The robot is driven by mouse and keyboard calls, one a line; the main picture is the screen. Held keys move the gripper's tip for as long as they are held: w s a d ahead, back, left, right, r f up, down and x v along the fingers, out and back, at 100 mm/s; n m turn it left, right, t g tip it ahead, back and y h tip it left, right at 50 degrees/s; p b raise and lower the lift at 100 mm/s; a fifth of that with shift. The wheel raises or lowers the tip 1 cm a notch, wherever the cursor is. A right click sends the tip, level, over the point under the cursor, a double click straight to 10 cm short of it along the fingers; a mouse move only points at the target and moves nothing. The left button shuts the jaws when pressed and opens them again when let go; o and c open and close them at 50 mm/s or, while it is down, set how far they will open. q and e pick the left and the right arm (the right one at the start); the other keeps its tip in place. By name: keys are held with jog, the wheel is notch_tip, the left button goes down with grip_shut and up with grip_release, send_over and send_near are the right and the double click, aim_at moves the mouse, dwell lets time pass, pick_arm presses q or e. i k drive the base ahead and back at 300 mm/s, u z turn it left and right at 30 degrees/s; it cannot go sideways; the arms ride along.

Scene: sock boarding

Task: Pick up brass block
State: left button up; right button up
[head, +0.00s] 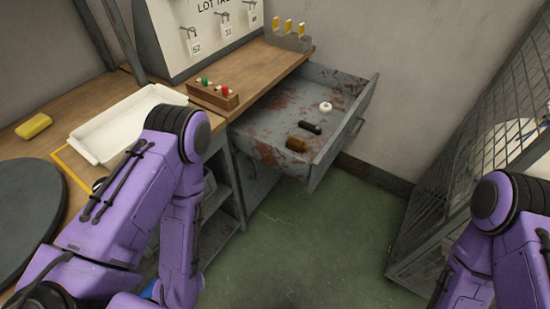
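A small brown-gold block (296,144), which looks like the brass block, lies in the open grey drawer (342,152) near its front left corner.
The drawer is pulled out from the wooden bench (262,72). A white tray (128,122), a yellow item (33,126) and a wooden block with red and green knobs (213,95) sit on the bench. A mesh cage (470,165) stands right. Green floor is clear between.

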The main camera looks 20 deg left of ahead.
aim_at(293, 143)
jog(key=u, duration=0.35)
jog(key=k, duration=0.8)
jog(key=u, duration=0.65)
jog(key=i, duration=0.95)
jog(key=z, duration=1)
jog(key=i, duration=0.55)
jog(key=z, duration=0.5)
